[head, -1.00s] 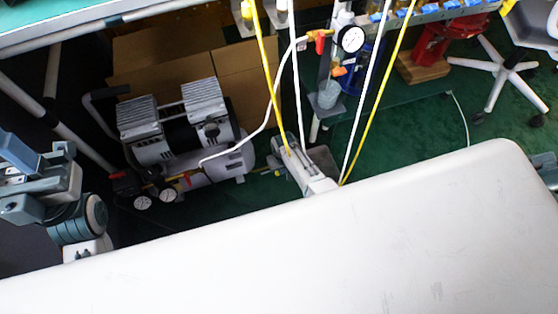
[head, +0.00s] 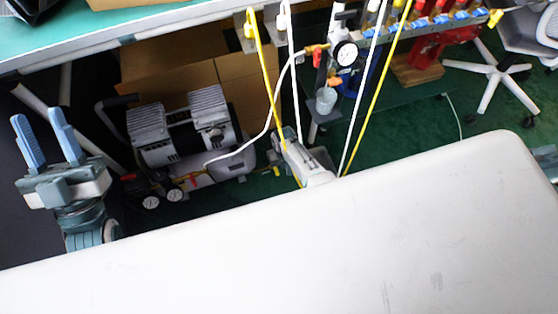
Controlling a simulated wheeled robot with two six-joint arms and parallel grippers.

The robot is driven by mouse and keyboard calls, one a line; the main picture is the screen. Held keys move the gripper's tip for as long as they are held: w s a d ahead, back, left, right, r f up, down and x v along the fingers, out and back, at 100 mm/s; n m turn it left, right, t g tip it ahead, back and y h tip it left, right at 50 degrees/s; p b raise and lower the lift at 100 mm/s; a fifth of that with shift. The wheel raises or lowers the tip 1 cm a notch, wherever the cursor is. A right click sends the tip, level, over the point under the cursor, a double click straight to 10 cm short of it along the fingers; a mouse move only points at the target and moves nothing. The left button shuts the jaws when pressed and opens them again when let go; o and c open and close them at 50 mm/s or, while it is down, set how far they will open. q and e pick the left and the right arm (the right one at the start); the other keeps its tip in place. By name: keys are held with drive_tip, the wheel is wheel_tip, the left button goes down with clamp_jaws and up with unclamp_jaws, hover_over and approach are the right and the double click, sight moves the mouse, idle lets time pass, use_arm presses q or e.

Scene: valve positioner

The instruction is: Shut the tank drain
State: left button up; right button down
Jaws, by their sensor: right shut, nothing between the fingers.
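A compressor (head: 188,128) with a silver tank (head: 225,163) stands on the green floor under the bench, left of centre. Two gauges (head: 162,199) and a red-and-yellow fitting (head: 193,181) are at its front left. A small yellow piece (head: 277,171) shows near the tank's right end. I cannot tell which part is the drain or how it is set. My left gripper (head: 37,116) is at the far left, left of the compressor and apart from it. Its two blue fingers point up, spread and empty. My right gripper is out of view.
A bench edge (head: 130,31) runs above the compressor. Cardboard (head: 240,68) is behind it. Yellow and white hoses hang down at the centre. A gauge (head: 346,53) with a red-handled valve (head: 317,52) is right of centre.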

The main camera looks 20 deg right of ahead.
use_arm(q)
wheel_tip(320, 180, down, 6)
drive_tip(key=w+n+g+y+p, duration=0.1)
drive_tip(key=w+g, duration=0.1)
drive_tip(key=g, duration=0.2)
drive_tip(key=shift+w+y, duration=0.4)
idle(1.2)
